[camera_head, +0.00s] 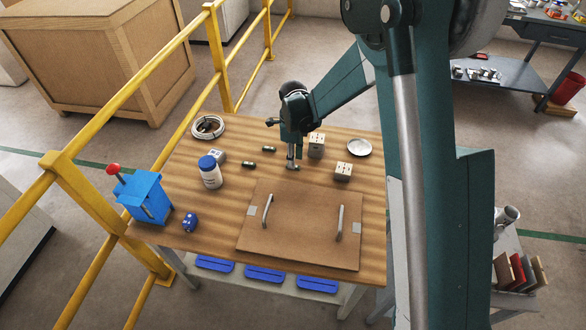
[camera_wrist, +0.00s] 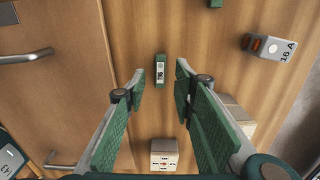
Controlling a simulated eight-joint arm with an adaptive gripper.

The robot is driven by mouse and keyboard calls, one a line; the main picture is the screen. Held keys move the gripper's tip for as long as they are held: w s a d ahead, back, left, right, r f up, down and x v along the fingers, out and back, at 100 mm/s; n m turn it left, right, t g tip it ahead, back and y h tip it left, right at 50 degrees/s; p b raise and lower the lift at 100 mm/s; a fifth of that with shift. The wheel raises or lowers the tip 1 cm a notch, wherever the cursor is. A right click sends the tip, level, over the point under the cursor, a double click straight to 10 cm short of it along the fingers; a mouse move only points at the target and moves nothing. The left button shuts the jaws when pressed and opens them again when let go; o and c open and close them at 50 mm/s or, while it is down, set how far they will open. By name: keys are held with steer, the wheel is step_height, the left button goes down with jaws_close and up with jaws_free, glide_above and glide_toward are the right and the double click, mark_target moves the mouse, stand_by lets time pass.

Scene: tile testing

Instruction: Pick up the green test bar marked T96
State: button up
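A green test bar (camera_wrist: 160,70) with a pale label lies on the wooden table between and just beyond my fingertips in the wrist view; its small marking cannot be read for certain. My gripper (camera_wrist: 160,82) is open and empty, one finger on each side of the bar's line. In the head view my gripper (camera_head: 292,160) points down over a green bar (camera_head: 293,168), partly hidden by the fingers. Two more dark green bars lie to its left, one farther back (camera_head: 269,149) and one nearer (camera_head: 248,166); their marks are not legible.
A brown board (camera_head: 290,240) with two handles covers the table's front. Socket blocks (camera_head: 317,140) (camera_head: 343,171) and a round dish (camera_head: 359,147) stand right of the gripper.

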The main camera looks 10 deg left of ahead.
steer(key=shift+f+b, duration=0.35)
steer(key=shift+f, duration=1.2)
steer(key=shift+c, duration=0.5)
steer(key=c, duration=0.7)
